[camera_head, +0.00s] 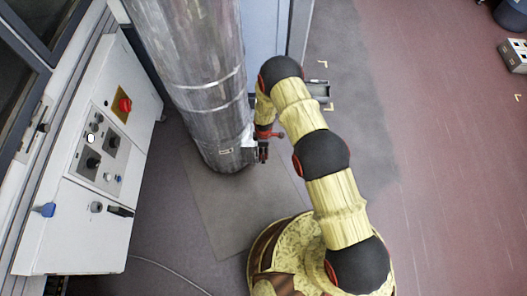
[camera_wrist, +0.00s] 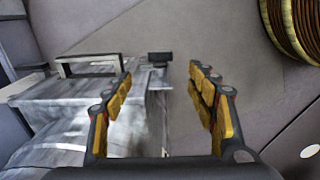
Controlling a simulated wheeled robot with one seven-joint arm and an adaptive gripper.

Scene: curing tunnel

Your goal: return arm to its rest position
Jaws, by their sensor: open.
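My arm is bent, rising from the lower middle of the head view and folding down at its far end. My gripper (camera_head: 263,152) hangs beside the lower end of a large silver wrapped cylinder (camera_head: 200,75). In the wrist view my gripper (camera_wrist: 160,76) is open, its orange-padded fingers apart with nothing held between them. The cylinder's crinkled silver surface (camera_wrist: 60,115) lies to the left and partly behind the left finger. Whether a finger touches it, I cannot tell.
A white control cabinet (camera_head: 85,165) with a red rotary switch (camera_head: 122,104) stands at the left. A thin cable (camera_head: 170,271) lies on the floor near it. A small grey box (camera_head: 514,55) sits at the far right. The reddish floor (camera_head: 450,160) on the right is clear.

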